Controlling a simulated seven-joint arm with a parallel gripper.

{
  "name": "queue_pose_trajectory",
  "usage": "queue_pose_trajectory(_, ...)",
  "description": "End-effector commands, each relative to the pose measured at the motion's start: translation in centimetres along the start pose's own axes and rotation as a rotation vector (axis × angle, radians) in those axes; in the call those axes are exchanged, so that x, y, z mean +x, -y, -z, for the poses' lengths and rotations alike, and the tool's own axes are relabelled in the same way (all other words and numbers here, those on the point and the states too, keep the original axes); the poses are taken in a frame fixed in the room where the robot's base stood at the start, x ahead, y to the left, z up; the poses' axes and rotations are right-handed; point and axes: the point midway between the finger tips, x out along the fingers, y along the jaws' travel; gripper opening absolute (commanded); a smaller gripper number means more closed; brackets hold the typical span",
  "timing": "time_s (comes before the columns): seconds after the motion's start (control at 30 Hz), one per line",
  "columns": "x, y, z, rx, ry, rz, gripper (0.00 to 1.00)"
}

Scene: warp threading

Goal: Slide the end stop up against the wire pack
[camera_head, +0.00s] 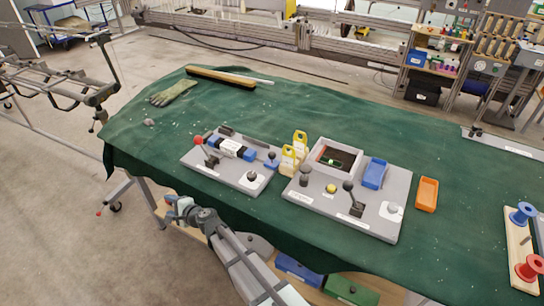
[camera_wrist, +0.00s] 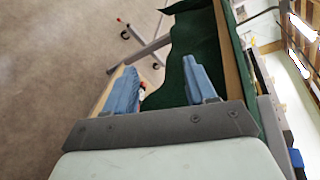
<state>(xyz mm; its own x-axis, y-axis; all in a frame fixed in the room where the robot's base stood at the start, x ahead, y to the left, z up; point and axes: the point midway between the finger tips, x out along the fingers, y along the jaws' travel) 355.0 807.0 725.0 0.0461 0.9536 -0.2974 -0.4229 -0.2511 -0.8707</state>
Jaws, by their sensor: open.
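A wire pack (camera_head: 231,148), a white and dark cylinder with blue ends, lies on the left grey fixture board (camera_head: 208,176). A small blue piece with a dark knob (camera_head: 271,163), which looks like the end stop, sits at the right of the pack with a small gap showing between them. My gripper (camera_head: 178,208) is low at the table's front edge, in front of the left board and well apart from both. In the wrist view my gripper (camera_wrist: 165,82) has its two blue fingers spread, with nothing held between them; the pack and stop are not clear there.
A red-knobbed lever (camera_head: 199,142) stands at the left board's left. The green cloth at left is mostly clear, with a glove (camera_head: 174,92).

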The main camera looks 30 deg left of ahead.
Motion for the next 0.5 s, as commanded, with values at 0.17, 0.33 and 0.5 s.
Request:
queue_pose_trajectory(0.17,1.9,9.2,-1.4,0.141,-0.043,0.14,0.56)
queue_pose_trajectory(0.33,1.7,17.8,-1.1,0.209,-0.07,0.249,0.56)
queue_pose_trajectory(0.5,0.2,25.5,-0.4,0.164,-0.072,0.316,0.56)
